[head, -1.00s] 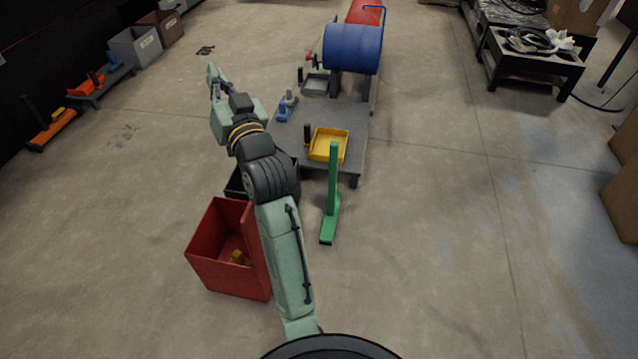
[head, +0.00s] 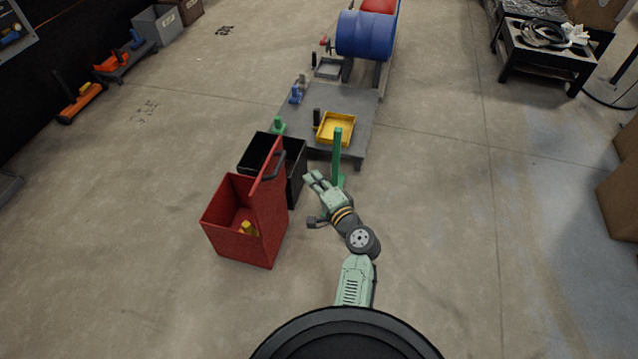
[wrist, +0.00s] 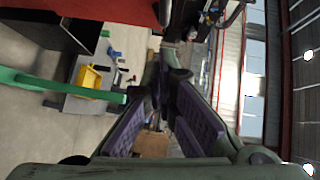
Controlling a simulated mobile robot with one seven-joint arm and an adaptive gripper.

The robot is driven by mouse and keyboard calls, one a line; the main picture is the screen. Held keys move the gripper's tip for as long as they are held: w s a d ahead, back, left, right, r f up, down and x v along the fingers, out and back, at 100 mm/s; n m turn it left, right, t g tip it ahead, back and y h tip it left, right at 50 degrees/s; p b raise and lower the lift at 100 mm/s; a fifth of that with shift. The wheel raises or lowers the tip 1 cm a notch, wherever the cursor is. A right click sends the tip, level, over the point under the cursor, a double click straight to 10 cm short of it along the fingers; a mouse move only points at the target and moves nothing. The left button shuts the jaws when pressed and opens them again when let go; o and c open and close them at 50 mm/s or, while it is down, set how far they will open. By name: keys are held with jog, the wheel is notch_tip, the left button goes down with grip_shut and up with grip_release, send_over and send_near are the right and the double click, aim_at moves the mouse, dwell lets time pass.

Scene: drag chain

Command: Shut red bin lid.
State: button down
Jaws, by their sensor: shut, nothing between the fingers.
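The red bin (head: 235,238) stands on the floor left of my arm in the head view, with a small yellow object (head: 248,227) inside. Its red lid (head: 270,190) stands upright along the bin's right side, with a dark handle near its top, so the bin is open. My gripper (head: 312,181) is to the right of the lid, apart from it in the head view, and shut and empty. In the wrist view, the gripper's fingers (wrist: 165,75) come together ahead, and a red surface (wrist: 90,8) fills the upper left edge.
A black bin (head: 258,150) stands just behind the red one. A green post (head: 337,155) stands close behind my gripper. Beyond it is a grey low platform (head: 350,100) with a yellow tray (head: 336,128).

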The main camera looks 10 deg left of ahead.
jog(key=w+a+f+p, duration=0.1)
jog(key=w+a, duration=0.2)
jog(key=a, duration=0.4)
jog(key=shift+w+p, duration=0.35)
jog(key=shift+a, duration=0.1)
